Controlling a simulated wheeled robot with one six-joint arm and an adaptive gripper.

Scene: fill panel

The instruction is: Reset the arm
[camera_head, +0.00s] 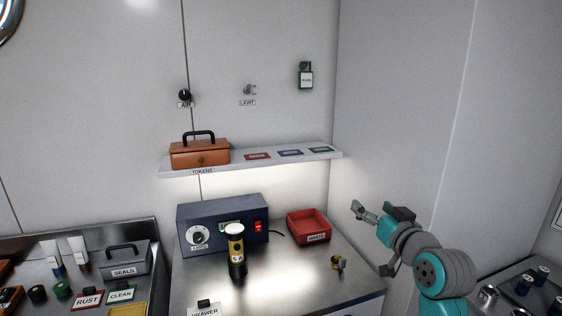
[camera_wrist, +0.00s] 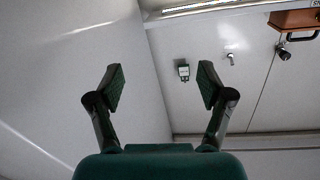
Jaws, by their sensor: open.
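My arm (camera_head: 436,270) is raised at the right side of the head view. My gripper (camera_head: 374,238) is open and empty, off the right end of the shelf and above the right part of the counter. In the wrist view my gripper (camera_wrist: 158,88) shows two spread fingers with nothing between them.
A shelf (camera_head: 250,163) holds an orange tokens box (camera_head: 200,153) and several coloured cards. On the counter stand a dark blue device (camera_head: 190,212), a yellow-black cylinder (camera_head: 236,252), a red tray (camera_head: 309,219) and a small brass part (camera_head: 338,263). Knobs and a green tag (camera_head: 305,78) are on the wall.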

